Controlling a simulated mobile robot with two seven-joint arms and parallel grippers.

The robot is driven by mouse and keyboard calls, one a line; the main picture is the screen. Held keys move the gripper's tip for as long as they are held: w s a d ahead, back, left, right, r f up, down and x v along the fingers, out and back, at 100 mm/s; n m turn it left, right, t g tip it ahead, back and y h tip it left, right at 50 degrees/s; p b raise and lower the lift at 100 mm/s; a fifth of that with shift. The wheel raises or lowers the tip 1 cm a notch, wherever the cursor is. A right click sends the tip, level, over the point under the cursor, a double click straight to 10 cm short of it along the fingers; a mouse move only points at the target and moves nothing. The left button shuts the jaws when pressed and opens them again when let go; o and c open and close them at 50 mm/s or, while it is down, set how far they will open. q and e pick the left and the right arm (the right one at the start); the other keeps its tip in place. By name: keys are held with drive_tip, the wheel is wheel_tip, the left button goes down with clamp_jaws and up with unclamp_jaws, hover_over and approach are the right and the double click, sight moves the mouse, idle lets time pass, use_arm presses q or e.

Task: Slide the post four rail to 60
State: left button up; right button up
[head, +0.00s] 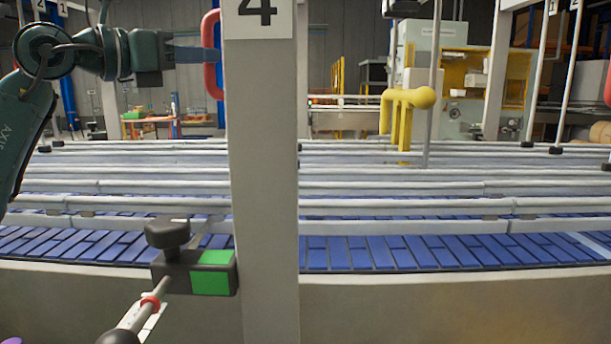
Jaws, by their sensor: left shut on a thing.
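Post four (265,190) is the pale upright in the middle, with a sign (258,15) reading 4 at its top. On its left side sits a black clamp block (172,268) with a black knob (167,233) and a green patch (211,272). A thin rod (136,318) with a red ring runs from the block toward me. A white strip beside it is too small to read. My left gripper (205,54) is at the upper left, shut on the red handle (212,80) beside the post. My right gripper is out of view.
Several pale guide rails (420,188) run across over the blue conveyor (400,252), behind the post. A yellow handle (405,105) stands at the right. A black round end (118,337) shows at the lower left. A pale front panel (450,308) borders the conveyor.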

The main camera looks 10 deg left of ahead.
use_arm(q)
drive_tip(key=shift+w+r, duration=0.1)
drive_tip(key=shift+w, duration=0.05)
clamp_jaws()
drive_tip(key=shift+w+a+p, duration=0.1)
drive_tip(key=shift+w+p, duration=0.25)
drive_tip(key=o, duration=0.9)
unclamp_jaws()
drive_tip(key=shift+s, duration=0.15)
drive_tip(key=b+v, duration=0.2)
drive_tip(key=v, duration=0.5)
